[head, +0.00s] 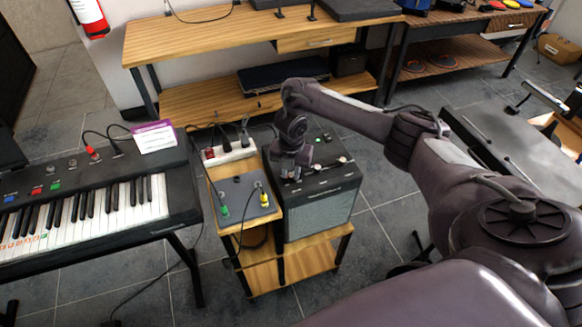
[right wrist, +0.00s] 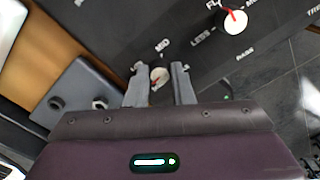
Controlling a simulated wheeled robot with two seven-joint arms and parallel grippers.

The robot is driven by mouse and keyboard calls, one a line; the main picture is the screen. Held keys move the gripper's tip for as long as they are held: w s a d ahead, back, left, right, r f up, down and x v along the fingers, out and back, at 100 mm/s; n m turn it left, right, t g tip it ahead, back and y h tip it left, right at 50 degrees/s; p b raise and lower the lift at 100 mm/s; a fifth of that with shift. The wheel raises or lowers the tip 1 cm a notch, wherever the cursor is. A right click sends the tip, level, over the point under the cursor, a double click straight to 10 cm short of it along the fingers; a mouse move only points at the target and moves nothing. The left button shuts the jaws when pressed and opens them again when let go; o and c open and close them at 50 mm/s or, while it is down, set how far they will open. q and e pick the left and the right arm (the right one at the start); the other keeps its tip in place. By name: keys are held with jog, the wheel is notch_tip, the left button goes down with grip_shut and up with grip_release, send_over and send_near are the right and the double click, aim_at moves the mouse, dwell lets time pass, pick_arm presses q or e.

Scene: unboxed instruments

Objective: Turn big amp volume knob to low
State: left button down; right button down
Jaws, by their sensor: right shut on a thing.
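The big amp (head: 318,214) is a black box with a grey grille, standing on a wooden stand. Its dark top panel carries several knobs. My right gripper (head: 290,173) is over the left part of that panel, pointing down. A larger white knob with a red pointer (right wrist: 233,20) is apart from the fingers, near the lettering LESS. My left gripper is out of view.
A grey pedal box (head: 240,195) with green and yellow plugs sits just left of the amp. A white power strip (head: 230,152) with cables lies behind it. A keyboard (head: 85,205) is at left. A wooden workbench (head: 220,42) stands behind.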

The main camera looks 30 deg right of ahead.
aim_at(291, 175)
jog(key=m+p, duration=0.3)
jog(key=m, duration=0.2)
jog(key=shift+r+m, duration=0.15)
jog(key=shift+m, duration=0.15)
jog(key=m+p, duration=0.3)
jog(key=m, duration=0.2)
jog(key=shift+m, duration=0.3)
jog(key=c, duration=1.3)
grip_release()
jog(key=shift+o, duration=0.2)
notch_tip(291, 175, up, 8)
jog(key=shift+f, duration=0.2)
jog(key=shift+f, duration=0.1)
